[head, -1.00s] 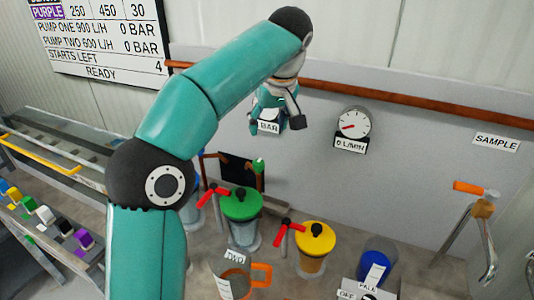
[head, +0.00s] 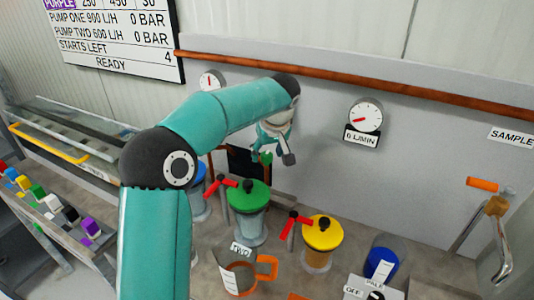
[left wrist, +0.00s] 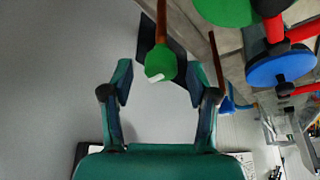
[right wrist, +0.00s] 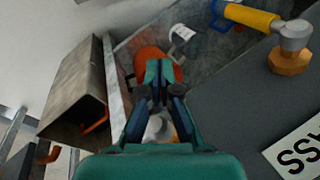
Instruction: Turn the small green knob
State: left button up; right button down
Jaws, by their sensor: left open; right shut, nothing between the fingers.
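The small green knob (head: 267,158) sits low against the grey wall in the head view, partly hidden by my left gripper (head: 272,157). In the left wrist view the knob (left wrist: 160,62) is round, with a white mark, at the end of a brown pipe in front of a dark plate. My left gripper (left wrist: 160,76) is open there, with one fingertip to each side of the knob's near edge; I see no contact. My right gripper (right wrist: 160,68) is shut and empty in the right wrist view.
Green-lidded (head: 248,196) and yellow-lidded (head: 323,232) canisters with red handles stand below the knob. An orange-handled jug (head: 238,277) is in front. A flow gauge (head: 366,115) is on the wall to the right. A copper pipe (head: 400,90) runs above.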

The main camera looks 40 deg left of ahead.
pick_arm(q)
jog(key=shift+a+f, duration=0.1)
jog(key=shift+f, duration=0.3)
jog(key=shift+a, duration=0.1)
grip_shut()
